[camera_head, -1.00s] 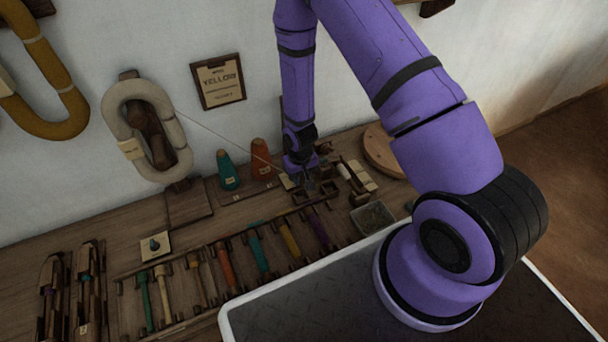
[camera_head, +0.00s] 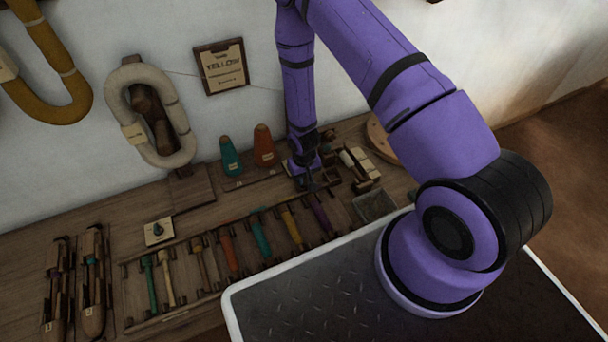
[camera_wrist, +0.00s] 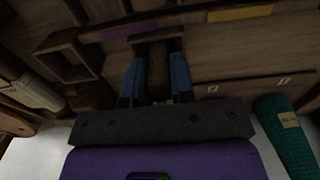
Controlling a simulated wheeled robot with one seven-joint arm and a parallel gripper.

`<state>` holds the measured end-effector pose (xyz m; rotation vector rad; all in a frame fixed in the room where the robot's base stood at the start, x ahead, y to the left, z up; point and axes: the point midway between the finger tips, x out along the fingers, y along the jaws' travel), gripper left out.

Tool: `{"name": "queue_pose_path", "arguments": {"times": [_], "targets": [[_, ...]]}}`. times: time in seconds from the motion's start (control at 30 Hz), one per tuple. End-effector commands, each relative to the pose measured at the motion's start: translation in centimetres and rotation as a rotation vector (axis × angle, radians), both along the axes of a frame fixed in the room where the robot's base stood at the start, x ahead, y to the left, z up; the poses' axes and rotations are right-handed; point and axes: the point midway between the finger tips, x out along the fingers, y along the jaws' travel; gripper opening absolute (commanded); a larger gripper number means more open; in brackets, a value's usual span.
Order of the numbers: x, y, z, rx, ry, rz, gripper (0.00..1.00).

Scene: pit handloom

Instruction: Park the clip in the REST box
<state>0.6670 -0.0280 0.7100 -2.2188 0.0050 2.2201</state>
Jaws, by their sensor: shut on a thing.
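My gripper (camera_head: 304,183) is low over the back of the wooden bench, right of the orange cone. In the wrist view its two blue fingers (camera_wrist: 157,62) are shut on a dark brown piece, which looks like the clip (camera_wrist: 158,76). The clip is mostly hidden in the head view. An open wooden box (camera_wrist: 67,62) lies beside the fingers, left in the wrist view. It looks empty; I can read no REST lettering on it, so I cannot tell if it is the REST box. The clip is apart from this box.
A rack of coloured bobbins (camera_head: 230,252) lies in front of my gripper. A teal cone (camera_head: 230,157) and an orange cone (camera_head: 264,147) stand to the left. A grey tray (camera_head: 374,207) is at the right. A cream hank (camera_head: 117,110) hangs on the wall.

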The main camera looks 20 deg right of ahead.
Motion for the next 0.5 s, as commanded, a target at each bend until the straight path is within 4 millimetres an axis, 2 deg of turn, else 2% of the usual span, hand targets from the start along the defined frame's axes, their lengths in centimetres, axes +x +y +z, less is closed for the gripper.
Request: {"name": "queue_pose_path", "arguments": {"times": [0.4, 0.43, 0.5], "targets": [[0.00, 0.01, -0.06, 0.000, 0.000, 0.000, 0.01], [0.00, 0.01, -0.05, 0.000, 0.000, 0.000, 0.27], [0.00, 0.01, -0.05, 0.000, 0.000, 0.000, 0.43]]}}
